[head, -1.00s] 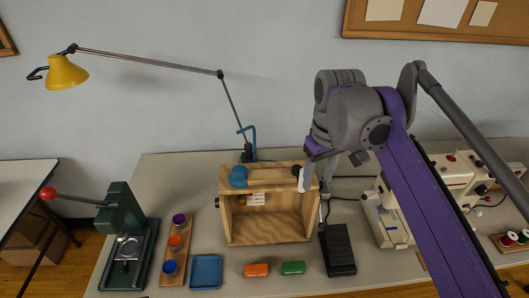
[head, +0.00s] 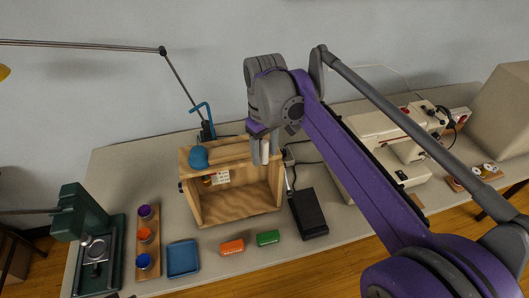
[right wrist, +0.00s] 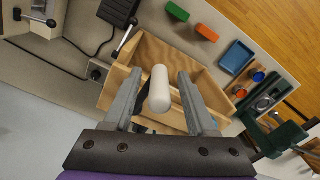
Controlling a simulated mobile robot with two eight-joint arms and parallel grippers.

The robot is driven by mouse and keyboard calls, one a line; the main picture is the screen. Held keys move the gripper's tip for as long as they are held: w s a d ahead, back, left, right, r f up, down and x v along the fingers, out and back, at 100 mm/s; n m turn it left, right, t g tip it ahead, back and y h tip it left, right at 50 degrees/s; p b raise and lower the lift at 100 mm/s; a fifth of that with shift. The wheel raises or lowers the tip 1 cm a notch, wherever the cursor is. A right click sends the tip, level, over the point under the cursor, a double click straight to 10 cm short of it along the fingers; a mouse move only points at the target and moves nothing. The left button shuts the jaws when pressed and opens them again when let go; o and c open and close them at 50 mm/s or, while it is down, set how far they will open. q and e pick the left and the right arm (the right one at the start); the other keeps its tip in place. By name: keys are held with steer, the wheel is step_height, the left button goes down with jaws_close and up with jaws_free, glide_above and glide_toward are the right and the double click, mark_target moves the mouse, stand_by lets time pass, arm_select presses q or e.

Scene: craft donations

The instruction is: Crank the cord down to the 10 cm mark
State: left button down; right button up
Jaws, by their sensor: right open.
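An open-fronted wooden box (head: 240,208) stands on the table, with a blue round piece (head: 198,158) on top at its left. A small white printed card (head: 220,178) shows inside; its marks are too small to read. My right gripper (head: 263,152) is at the box's top right corner. In the right wrist view its two fingers are open, one on each side of a white rounded handle (right wrist: 160,90), with gaps visible. The cord and its end cannot be made out. My left gripper is not in view.
A black pedal (head: 308,213) lies right of the box. Green (head: 268,238) and orange (head: 232,247) blocks and a blue tray (head: 183,258) lie in front. A green press (head: 75,213) stands left. A sewing machine (head: 385,135) stands behind my right arm.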

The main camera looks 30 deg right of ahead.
steer(key=shift+f, duration=0.2)
jaws_close()
stand_by(1.4)
